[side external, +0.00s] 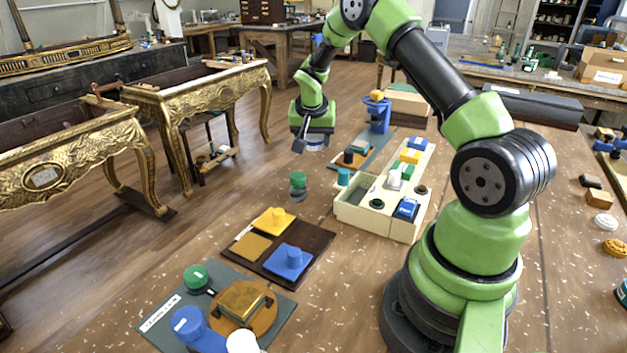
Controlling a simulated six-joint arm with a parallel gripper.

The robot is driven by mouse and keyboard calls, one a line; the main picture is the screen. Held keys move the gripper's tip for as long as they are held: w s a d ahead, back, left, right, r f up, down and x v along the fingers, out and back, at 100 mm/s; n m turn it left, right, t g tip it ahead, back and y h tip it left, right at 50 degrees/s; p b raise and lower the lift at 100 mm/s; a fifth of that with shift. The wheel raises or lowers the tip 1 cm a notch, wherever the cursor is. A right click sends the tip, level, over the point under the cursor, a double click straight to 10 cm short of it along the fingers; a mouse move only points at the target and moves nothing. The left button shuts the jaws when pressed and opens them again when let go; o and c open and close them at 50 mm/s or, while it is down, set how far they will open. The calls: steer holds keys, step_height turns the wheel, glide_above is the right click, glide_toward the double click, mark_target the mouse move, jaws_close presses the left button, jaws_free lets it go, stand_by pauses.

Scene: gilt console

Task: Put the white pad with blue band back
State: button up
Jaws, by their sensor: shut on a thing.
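My gripper (315,129) hangs at the upper middle of the side external view, above the far end of the bench. It is shut on the white pad with blue band (316,143), which shows as a small pale and blue piece under the green wrist. The pad is held clear of the cream tray and its upper part is hidden by the gripper. The cream divided tray (349,214) stands to the right and nearer, holding blue, yellow, green and white pieces. I cannot tell for sure which of its spaces are empty.
A green-topped piece (298,184) stands left of the tray. A dark board (308,268) carries yellow and blue pads. A grey mat (157,318) at lower left holds a gilt box (241,301) and coloured knobs. A blue stand (379,118) rises behind the tray.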

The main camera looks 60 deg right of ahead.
mark_target(314, 180)
step_height(314, 180, down, 10)
steer(key=shift+d+r, duration=0.15)
steer(key=shift+r, duration=0.05)
steer(key=shift+f, duration=0.1)
steer(key=o, duration=0.9)
steer(key=s+a+r+n+t, duration=0.15)
steer(key=a+r, duration=0.35)
steer(key=r, duration=0.6)
steer(key=s+a+r, duration=0.3)
steer(key=a+r, duration=0.3)
steer(key=r, duration=0.5)
steer(key=s+a+r+n+t+y, duration=0.2)
steer(key=s+a+r+n+y, duration=0.1)
steer(key=s+a, duration=0.5)
steer(key=s+a+r+n+t+y, duration=0.1)
steer(key=s+a+r+n+y, duration=0.2)
steer(key=s+a, duration=0.5)
step_height(314, 180, up, 3)
steer(key=shift+s+a+f+n+t, duration=0.15)
steer(key=shift+s+n+t, duration=0.25)
steer(key=shift+n, duration=0.25)
